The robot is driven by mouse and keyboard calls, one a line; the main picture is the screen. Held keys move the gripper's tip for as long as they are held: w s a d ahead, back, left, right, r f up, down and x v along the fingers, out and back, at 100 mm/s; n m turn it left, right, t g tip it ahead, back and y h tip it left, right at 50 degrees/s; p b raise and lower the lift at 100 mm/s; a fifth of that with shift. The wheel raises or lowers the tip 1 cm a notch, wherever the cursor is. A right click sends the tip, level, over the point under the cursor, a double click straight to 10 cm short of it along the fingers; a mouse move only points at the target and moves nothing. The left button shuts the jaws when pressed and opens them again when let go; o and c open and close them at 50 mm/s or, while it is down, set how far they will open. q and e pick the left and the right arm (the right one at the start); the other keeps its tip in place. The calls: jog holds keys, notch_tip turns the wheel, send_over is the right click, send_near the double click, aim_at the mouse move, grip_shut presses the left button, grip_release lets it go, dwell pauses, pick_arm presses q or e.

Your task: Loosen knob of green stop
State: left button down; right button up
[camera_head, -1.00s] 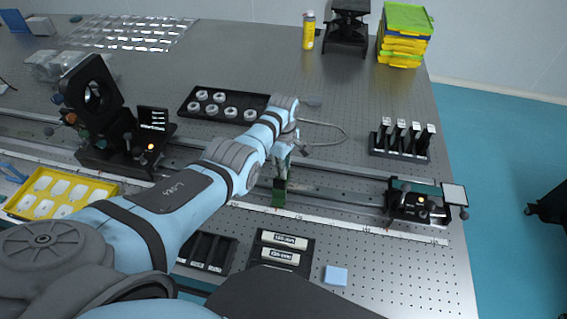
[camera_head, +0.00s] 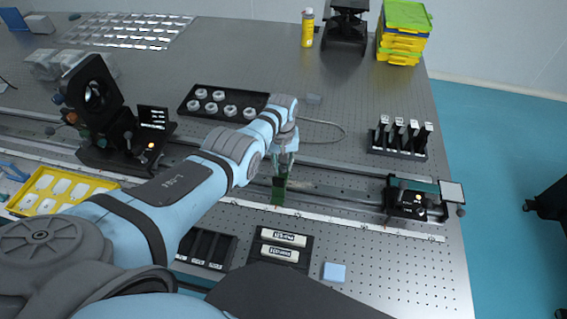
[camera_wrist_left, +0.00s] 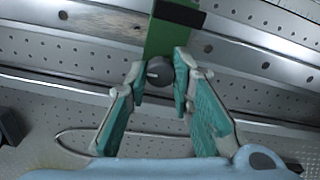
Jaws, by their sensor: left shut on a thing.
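The green stop (camera_head: 279,190) sits on the long rail in the middle of the table in the head view. In the left wrist view the green stop (camera_wrist_left: 172,38) shows as a green block with a black top edge. Its round dark grey knob (camera_wrist_left: 159,71) faces the camera. My right gripper is not in view.
The rail (camera_head: 335,194) runs across the table, with a black carriage (camera_head: 405,197) to the right and a large black mount (camera_head: 98,110) to the left. A tray of white rings (camera_head: 222,104) lies behind the arm. A cable loops behind the gripper.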

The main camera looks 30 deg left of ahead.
pick_arm(q)
jog(key=m, duration=0.5)
jog(key=shift+s+f, duration=0.15)
jog(key=shift+s, duration=0.05)
jog(key=m, duration=0.6)
jog(key=shift+a, duration=0.1)
jog(key=shift+m, duration=0.4)
jog(key=c, duration=1.4)
grip_release()
jog(key=shift+w, duration=0.1)
